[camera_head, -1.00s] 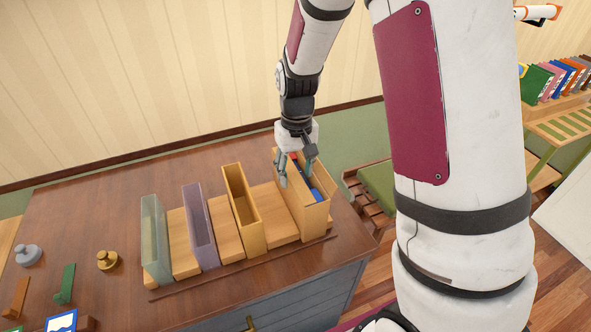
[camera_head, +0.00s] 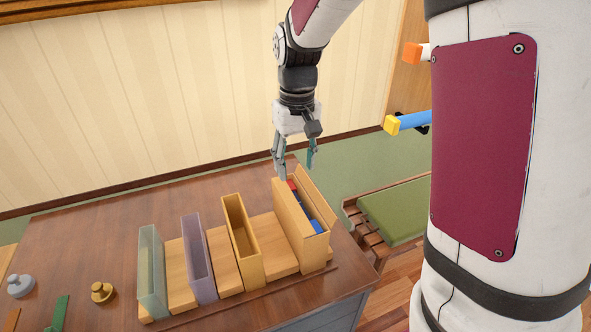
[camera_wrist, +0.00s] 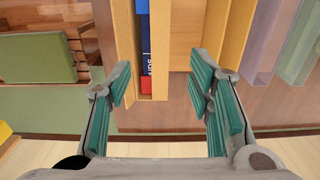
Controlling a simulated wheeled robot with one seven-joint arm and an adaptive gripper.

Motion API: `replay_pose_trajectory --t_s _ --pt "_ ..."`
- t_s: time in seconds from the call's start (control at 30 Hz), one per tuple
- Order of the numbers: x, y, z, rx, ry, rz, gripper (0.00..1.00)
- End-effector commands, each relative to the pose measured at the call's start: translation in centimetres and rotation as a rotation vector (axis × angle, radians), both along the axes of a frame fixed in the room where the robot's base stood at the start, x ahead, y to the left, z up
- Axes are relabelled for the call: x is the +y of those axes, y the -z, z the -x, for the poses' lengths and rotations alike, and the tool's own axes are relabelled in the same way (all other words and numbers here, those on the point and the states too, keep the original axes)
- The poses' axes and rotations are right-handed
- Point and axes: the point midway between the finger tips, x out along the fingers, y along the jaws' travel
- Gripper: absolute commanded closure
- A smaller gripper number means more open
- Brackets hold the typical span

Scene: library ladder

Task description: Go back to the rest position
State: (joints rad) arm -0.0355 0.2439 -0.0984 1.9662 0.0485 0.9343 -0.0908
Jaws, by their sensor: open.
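My gripper (camera_head: 296,163) is open and empty, above the wooden box at the right end of the row on the desk. In the wrist view its two teal-padded fingers (camera_wrist: 165,92) stand wide apart with nothing between the pads. The wooden box (camera_head: 300,232) holds red and blue items (camera_head: 305,208); these also show in the wrist view (camera_wrist: 146,50), below and beyond the fingers. The fingertips look clear of the box.
A yellow box (camera_head: 243,240), a purple box (camera_head: 198,258) and a pale green box (camera_head: 152,272) stand left on the wooden desk (camera_head: 90,228). A brass knob (camera_head: 102,291) and a grey knob (camera_head: 20,285) lie further left. A green-cushioned bench (camera_head: 395,208) is at right.

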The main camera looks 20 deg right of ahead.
Motion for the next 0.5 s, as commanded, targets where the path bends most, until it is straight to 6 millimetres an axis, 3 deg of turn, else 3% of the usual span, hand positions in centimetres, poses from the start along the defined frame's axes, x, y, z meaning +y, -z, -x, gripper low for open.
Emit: replay_pose_trajectory --t_s 0.5 --pt "0.04 -0.53 0.27 -0.010 0.000 -0.001 0.53"
